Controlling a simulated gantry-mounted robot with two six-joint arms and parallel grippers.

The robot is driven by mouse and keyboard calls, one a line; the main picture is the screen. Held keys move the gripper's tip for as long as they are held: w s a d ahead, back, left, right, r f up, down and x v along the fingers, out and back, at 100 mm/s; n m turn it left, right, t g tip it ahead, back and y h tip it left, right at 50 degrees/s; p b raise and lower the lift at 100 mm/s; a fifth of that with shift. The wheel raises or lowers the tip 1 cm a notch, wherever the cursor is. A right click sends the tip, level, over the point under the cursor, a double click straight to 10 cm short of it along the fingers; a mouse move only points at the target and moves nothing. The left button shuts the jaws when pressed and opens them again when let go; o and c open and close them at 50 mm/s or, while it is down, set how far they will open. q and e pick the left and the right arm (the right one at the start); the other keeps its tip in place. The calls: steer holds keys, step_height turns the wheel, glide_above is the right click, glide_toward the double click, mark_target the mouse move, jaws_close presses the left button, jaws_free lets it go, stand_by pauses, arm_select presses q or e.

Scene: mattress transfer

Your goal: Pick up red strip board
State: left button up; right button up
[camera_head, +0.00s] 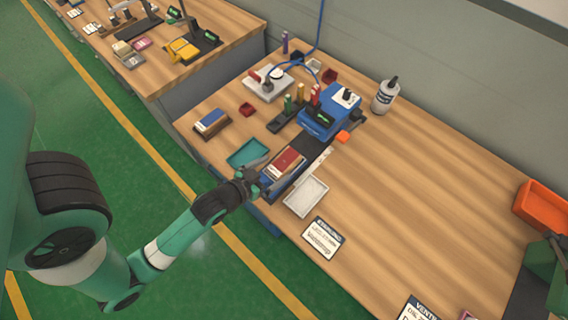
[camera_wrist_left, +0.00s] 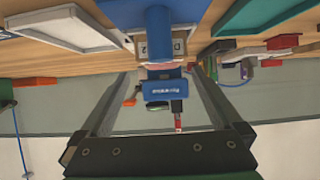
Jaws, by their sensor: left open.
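A dark red strip board (camera_head: 287,161) lies in a long dark blue holder (camera_head: 297,181) near the front edge of the wooden bench. My left gripper (camera_head: 257,178) is open and empty, close to the left end of this holder. I cannot tell whether it touches it. In the left wrist view both fingers of the left gripper (camera_wrist_left: 155,95) stand apart, with nothing held. A blue machine (camera_wrist_left: 165,90) shows beyond and between them. The red board is not clear in that view.
A teal tray (camera_head: 248,153) lies left of the holder, a white tray (camera_head: 306,196) right of it. The blue machine (camera_head: 330,113) and a white bottle (camera_head: 385,96) stand behind. An orange bin (camera_head: 543,206) is at right. The bench middle-right is clear.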

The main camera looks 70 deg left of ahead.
mark_target(281, 164)
arm_select(q)
steer(key=b+x, duration=0.1)
steer(key=x, duration=0.1)
steer(key=b+x, duration=0.1)
steer(key=x, duration=0.2)
steer(key=shift+s+a+f, duration=0.15)
steer(key=shift+f, duration=0.15)
steer(key=shift+s, duration=0.1)
steer(key=shift+c, duration=0.2)
steer(key=c, duration=1.3)
steer(key=shift+c, duration=0.2)
steer(key=shift+r, duration=0.15)
